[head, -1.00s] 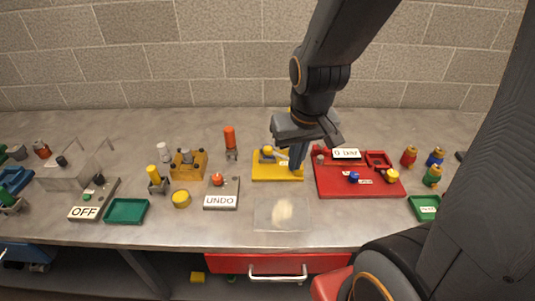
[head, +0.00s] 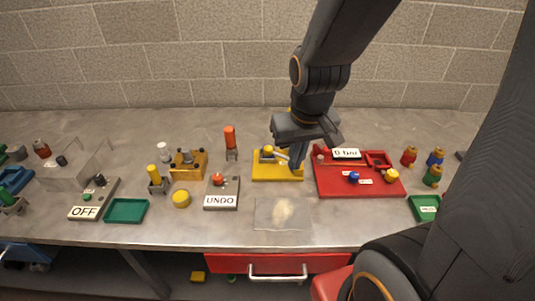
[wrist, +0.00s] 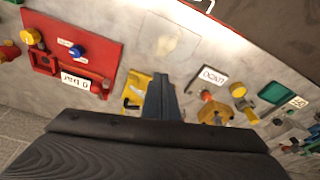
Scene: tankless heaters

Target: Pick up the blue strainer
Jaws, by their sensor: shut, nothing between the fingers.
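A small blue and brass-coloured cylinder (head: 435,158) stands at the right of the bench, between a red one (head: 408,156) and a green one (head: 432,176). It is the likeliest blue strainer, but it is too small to be sure. My gripper (head: 298,164) is well to its left, pointing down over the right side of the yellow plate (head: 277,174). In the wrist view my gripper (wrist: 162,80) is shut and empty, with its fingers together beside the yellow plate (wrist: 137,88). The blue cylinder does not show clearly in the wrist view.
A red board (head: 345,188) with a gauge lies between my gripper and the cylinders. A green tray (head: 424,207) lies in front of them. The UNDO box (head: 221,193), an orange cylinder (head: 230,138) and a clear sheet (head: 283,214) are nearby. The bench behind is mostly clear.

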